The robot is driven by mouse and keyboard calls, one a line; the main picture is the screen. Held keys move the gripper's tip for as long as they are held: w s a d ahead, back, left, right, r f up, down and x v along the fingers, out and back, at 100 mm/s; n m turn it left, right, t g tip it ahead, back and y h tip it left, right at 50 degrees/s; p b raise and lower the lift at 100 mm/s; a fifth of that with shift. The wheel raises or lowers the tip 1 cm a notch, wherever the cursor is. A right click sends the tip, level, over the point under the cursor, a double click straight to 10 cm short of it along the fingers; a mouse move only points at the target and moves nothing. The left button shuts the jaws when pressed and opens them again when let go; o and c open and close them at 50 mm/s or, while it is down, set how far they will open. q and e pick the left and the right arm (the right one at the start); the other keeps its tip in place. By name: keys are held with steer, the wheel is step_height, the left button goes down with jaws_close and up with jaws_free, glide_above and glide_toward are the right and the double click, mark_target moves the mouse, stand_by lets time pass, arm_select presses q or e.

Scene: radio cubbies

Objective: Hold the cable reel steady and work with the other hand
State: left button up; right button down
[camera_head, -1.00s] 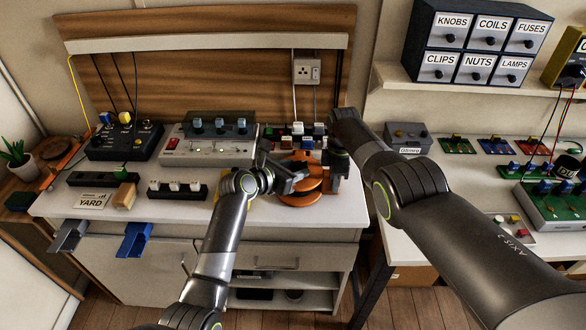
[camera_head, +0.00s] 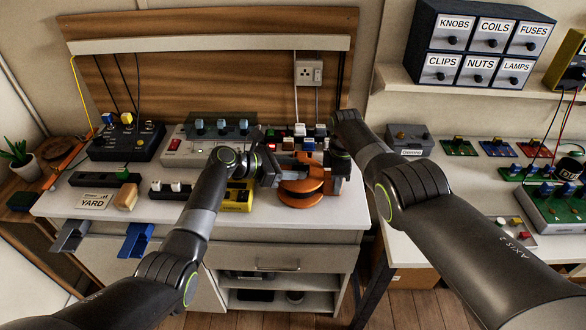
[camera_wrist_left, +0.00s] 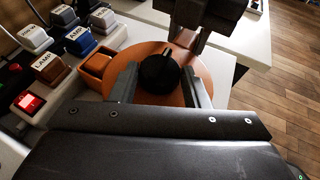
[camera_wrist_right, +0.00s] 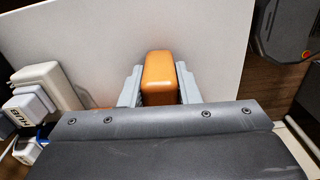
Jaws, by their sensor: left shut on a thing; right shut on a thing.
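The orange cable reel (camera_head: 301,197) sits on the white bench top, near its right front. My left gripper (camera_head: 276,172) is over the reel from the left. In the left wrist view its fingers are on either side of a black knob (camera_wrist_left: 159,74) on the orange disc (camera_wrist_left: 150,52), and it is shut on that knob. My right gripper (camera_head: 336,163) is at the right side of the reel. In the right wrist view it is shut on an orange block-shaped part (camera_wrist_right: 158,78). The join between this part and the reel is hidden.
A grey panel with a red switch (camera_head: 174,145) and labelled blocks stands behind and left of the reel. A small orange box (camera_wrist_left: 96,66) is close beside the disc. A yellow block (camera_head: 238,201) lies left of the reel. A second bench (camera_head: 440,180) with circuit boards is at right.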

arm_select(q)
steer(key=shift+w+a+f+m+g, duration=0.15)
steer(key=shift+m+g, duration=0.35)
steer(key=shift+w+f+m+g+h, duration=0.1)
steer(key=shift+w+m+g+h, duration=0.1)
steer(key=shift+m+g, duration=0.35)
steer(key=shift+w+m+g+h, duration=0.1)
steer(key=shift+m+g+h, duration=0.1)
steer(key=shift+m+g, duration=0.35)
steer(key=shift+s+m+g, duration=0.15)
steer(key=shift+m+g, duration=0.15)
steer(key=shift+g, duration=0.3)
steer(key=o, duration=1)
steer(key=shift+c, duration=0.2)
steer(key=shift+r, duration=0.2)
steer(key=v, duration=1.2)
steer(key=shift+f, duration=0.2)
